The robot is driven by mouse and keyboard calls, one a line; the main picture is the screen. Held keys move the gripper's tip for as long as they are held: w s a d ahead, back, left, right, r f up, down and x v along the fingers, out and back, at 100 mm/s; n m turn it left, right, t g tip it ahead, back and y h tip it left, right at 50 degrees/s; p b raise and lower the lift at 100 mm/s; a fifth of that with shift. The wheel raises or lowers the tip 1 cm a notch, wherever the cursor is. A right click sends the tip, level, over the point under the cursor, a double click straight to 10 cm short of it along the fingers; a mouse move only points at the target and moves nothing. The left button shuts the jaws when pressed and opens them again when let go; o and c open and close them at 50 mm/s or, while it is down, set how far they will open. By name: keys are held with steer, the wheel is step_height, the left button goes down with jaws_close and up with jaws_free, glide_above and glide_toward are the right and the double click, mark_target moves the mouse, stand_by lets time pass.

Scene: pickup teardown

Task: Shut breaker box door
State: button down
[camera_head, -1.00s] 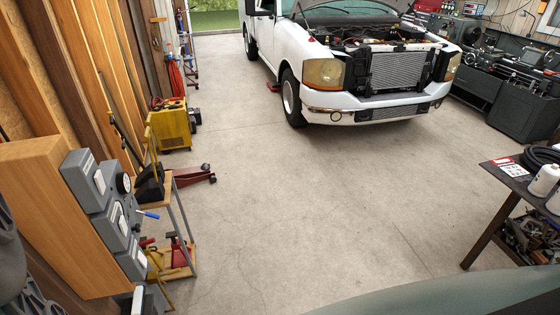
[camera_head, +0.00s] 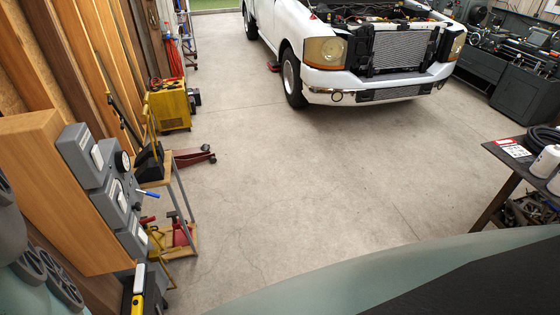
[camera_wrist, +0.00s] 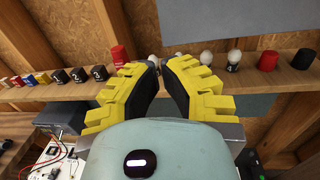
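Several grey electrical boxes (camera_head: 108,183) are fixed to a wooden panel (camera_head: 55,185) at the left of the head view. I cannot tell which one is the breaker box, or whether a door stands open. My gripper (camera_wrist: 161,66) has yellow ribbed fingers with black pads. The fingers are apart, with nothing seen held between them. In the head view, part of it shows low at the left, below the grey boxes.
A wooden shelf (camera_wrist: 205,81) with small coloured blocks and bulbs crosses the wrist view ahead of the fingers. In the head view, a small stand (camera_head: 178,237), a yellow machine (camera_head: 169,108) and a white pickup (camera_head: 330,82) surround clear floor. A dark table (camera_head: 505,160) stands right.

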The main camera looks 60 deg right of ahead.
steer(key=shift+b+x, duration=1.05)
steer(key=shift+x, duration=1.05)
steer(key=shift+s+a, duration=0.1)
steer(key=shift+a+f, duration=0.1)
steer(key=shift+f, duration=0.05)
steer(key=w+a+t+h+b, duration=0.1)
steer(key=b, duration=0.2)
steer(key=w+a+m+b, duration=0.1)
steer(key=b, duration=0.3)
steer(key=shift+w+a+f+m+t+h, duration=0.1)
steer(key=shift+w+a+m+t+h, duration=0.1)
steer(key=shift+a+m+t+h, duration=0.15)
steer(key=shift+d, duration=0.1)
